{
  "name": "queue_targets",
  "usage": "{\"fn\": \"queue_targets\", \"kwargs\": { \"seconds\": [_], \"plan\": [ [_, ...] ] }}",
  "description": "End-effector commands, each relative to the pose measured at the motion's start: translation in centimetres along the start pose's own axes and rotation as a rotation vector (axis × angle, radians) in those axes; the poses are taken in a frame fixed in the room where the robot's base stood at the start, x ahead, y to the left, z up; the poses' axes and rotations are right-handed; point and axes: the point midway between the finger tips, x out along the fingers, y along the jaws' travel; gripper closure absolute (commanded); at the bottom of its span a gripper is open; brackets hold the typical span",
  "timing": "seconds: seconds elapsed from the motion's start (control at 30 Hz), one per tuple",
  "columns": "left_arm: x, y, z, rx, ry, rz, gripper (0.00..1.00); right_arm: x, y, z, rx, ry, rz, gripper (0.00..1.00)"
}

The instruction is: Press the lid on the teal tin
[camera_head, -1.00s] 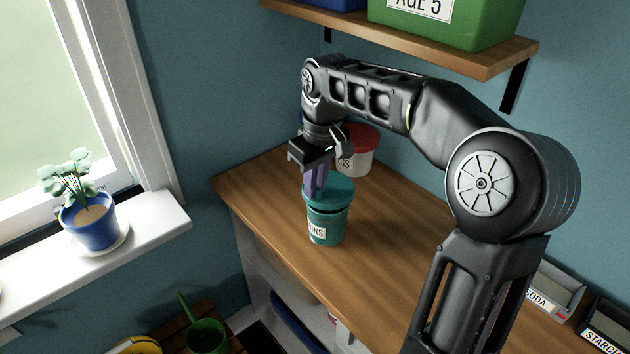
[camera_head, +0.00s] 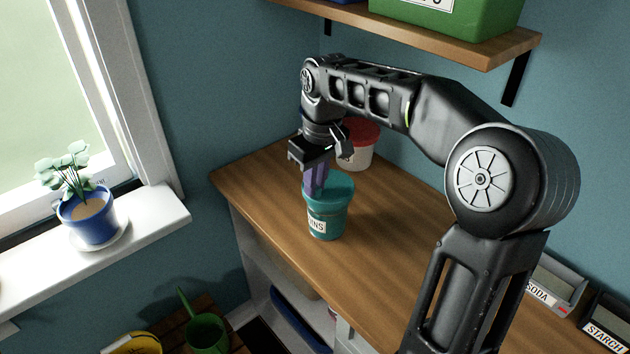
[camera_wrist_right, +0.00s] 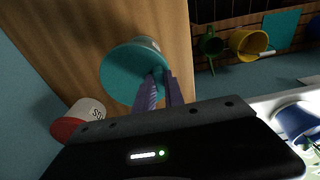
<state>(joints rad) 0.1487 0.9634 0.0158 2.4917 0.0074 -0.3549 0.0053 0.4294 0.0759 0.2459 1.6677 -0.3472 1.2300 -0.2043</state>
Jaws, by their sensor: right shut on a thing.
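The teal tin (camera_head: 327,222) stands upright on the wooden counter, with a white label ending in "INS" facing out. The teal lid (camera_head: 341,187) lies on top of the tin, with no dark gap visible between them in the head view. It also shows in the right wrist view (camera_wrist_right: 122,76), hiding most of the tin. My left gripper is not in view.
A white tub with a red lid (camera_head: 359,133) stands behind the tin near the wall. A shelf (camera_head: 440,38) with a green bin hangs above. Small labelled trays (camera_head: 553,283) sit at the counter's right. The counter before the tin is clear.

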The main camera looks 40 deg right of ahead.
Motion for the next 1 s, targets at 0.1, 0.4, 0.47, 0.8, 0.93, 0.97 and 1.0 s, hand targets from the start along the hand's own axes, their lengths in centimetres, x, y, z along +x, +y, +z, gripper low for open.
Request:
{"fn": "queue_targets", "kwargs": {
  "seconds": [0.1, 0.4, 0.47, 0.8, 0.93, 0.97, 1.0],
  "plan": [
    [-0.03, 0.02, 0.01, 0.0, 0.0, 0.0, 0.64, -0.02, 0.0, 0.0, 0.0, 0.0, 0.0, 1.0],
    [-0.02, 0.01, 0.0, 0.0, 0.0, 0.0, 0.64, -0.01, 0.02, 0.02, 0.001, 0.0, 0.0, 1.0],
    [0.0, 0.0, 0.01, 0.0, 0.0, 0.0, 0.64, 0.03, 0.02, 0.02, 0.0, 0.0, 0.0, 1.0],
    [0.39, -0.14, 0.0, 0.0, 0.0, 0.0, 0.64, 0.67, 0.04, 0.12, 0.001, 0.0, 0.0, 1.0],
    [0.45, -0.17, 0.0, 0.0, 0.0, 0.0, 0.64, 0.81, 0.04, 0.14, 0.001, 0.0, 0.0, 1.0],
    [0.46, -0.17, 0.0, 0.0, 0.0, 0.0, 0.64, 0.82, 0.04, 0.14, 0.001, 0.0, 0.0, 1.0],
    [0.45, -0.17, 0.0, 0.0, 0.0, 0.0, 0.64, 0.82, 0.04, 0.14, 0.001, 0.0, 0.0, 1.0]
  ]
}}
